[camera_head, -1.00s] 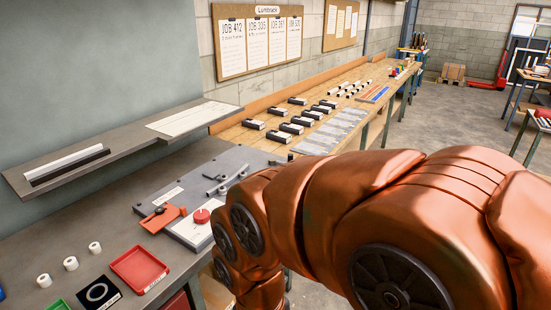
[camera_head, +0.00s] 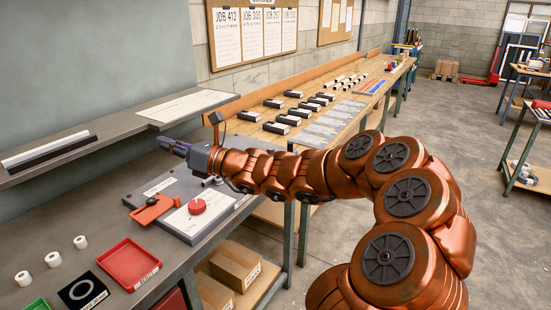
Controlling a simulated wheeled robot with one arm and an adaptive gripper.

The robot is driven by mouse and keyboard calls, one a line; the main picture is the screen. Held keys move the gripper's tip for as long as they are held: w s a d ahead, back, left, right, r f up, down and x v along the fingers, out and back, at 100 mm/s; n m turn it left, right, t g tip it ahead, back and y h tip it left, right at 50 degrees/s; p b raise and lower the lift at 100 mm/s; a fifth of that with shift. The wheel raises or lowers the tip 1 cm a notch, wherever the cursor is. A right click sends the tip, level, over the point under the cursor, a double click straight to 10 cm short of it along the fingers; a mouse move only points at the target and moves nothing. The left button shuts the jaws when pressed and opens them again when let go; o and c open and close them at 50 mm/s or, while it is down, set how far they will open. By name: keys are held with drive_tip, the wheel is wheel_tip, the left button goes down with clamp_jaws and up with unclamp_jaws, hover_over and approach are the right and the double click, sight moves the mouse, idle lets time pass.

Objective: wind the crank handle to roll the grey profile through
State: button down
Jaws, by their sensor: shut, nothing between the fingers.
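My gripper (camera_head: 172,145) is shut and empty, above the back edge of the grey machine plate (camera_head: 168,182) on the bench, pointing left. The plate carries a red knob (camera_head: 197,206) and an orange lever block (camera_head: 152,209). My gripper and wrist cover the plate's rear part. Small dark metal parts show just below my wrist, but I cannot tell which is the crank handle. I cannot make out a grey profile in the machine. A pale bar (camera_head: 45,148) and a dark bar (camera_head: 54,154) lie on the shelf at left, apart from my gripper.
A grey shelf (camera_head: 110,133) runs along the wall close behind my gripper. A red tray (camera_head: 127,265) and several white rings stand at the bench's front left. The wooden bench (camera_head: 250,125) behind holds rows of black-and-white blocks. Cardboard boxes (camera_head: 236,264) sit below.

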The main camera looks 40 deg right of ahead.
drive_tip(key=w+d+f+m+t+h, duration=0.2)
drive_tip(key=d+f+m+h, duration=0.15)
drive_tip(key=d+m, duration=0.45)
drive_tip(key=m+g+h, duration=0.2)
drive_tip(key=m+h, duration=1.3)
drive_tip(key=m, duration=0.4)
approach(290, 151)
drive_tip(key=shift+w+a+r, duration=0.85)
drive_tip(key=shift+w+a, duration=0.05)
drive_tip(key=shift+w, duration=1.8)
drive_tip(key=d, duration=0.1)
drive_tip(key=w+d, duration=0.1)
drive_tip(key=d, duration=0.1)
drive_tip(key=shift+w+d+y, duration=0.3)
drive_tip(key=shift+d+y, duration=0.05)
drive_tip(key=shift+d+r+n+y+p, duration=0.15)
drive_tip(key=shift+n+y+p, duration=0.2)
drive_tip(key=shift+p, duration=0.3)
